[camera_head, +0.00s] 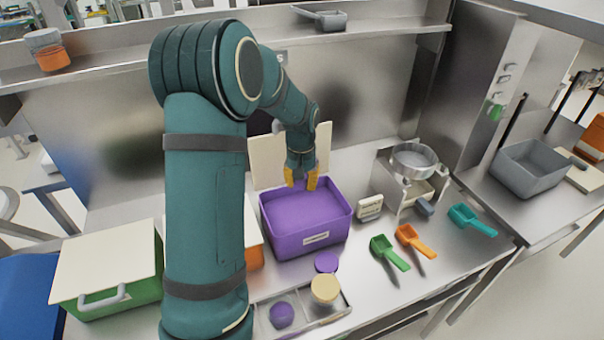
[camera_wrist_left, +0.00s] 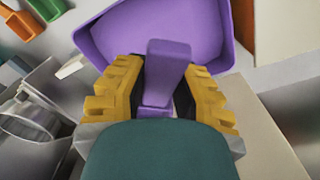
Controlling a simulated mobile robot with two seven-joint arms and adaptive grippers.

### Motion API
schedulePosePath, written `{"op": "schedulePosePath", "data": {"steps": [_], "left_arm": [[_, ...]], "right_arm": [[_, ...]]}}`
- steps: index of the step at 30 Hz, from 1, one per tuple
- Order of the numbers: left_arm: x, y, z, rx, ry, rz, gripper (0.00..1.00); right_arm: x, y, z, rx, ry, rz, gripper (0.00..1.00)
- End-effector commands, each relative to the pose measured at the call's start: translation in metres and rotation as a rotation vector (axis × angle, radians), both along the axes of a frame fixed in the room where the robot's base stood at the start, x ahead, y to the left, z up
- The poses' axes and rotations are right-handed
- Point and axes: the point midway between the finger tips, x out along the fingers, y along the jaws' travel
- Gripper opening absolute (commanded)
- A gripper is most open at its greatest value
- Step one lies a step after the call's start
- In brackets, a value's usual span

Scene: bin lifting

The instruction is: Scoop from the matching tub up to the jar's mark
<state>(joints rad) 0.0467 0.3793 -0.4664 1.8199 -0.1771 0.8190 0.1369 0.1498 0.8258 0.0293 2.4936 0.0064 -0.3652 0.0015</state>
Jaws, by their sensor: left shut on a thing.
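The purple tub (camera_head: 283,245) stands open on the counter, its cream lid raised behind it, filled with purple material. My left gripper (camera_head: 301,182) is over the tub's back part, fingers pointing down. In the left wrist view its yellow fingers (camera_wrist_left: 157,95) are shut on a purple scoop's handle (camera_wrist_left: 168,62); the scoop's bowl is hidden. The tub (camera_wrist_left: 118,38) shows beyond the fingers. A small tray (camera_head: 338,313) at the front holds a round container with a cream top (camera_head: 325,289) and round purple items (camera_head: 282,315); I cannot tell the jar's mark. My right gripper is out of view.
Green (camera_head: 388,252), orange (camera_head: 414,240) and teal (camera_head: 470,219) scoops lie at right. A scale-like stand with a metal bowl (camera_head: 413,160) is behind them. A closed green tub (camera_head: 110,297) is at left; an orange tub is partly hidden by my arm.

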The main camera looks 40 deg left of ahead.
Motion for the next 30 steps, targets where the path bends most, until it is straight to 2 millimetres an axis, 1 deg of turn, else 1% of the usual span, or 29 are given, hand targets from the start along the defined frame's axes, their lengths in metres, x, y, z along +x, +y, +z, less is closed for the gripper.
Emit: {"op": "schedulePosePath", "data": {"steps": [8,20,23,30], "left_arm": [[0.002,0.002,0.0,-0.039,0.078,0.002,0.0],[0.007,0.004,-0.006,-0.165,0.309,0.001,0.0],[0.006,0.003,-0.016,-0.166,0.308,-0.001,0.0],[0.006,0.003,-0.036,-0.166,0.308,0.0,0.0]], "right_arm": [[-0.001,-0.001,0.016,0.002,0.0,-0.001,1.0],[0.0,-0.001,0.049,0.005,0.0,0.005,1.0],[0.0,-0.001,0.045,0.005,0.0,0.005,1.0],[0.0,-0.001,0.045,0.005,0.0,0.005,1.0]]}}
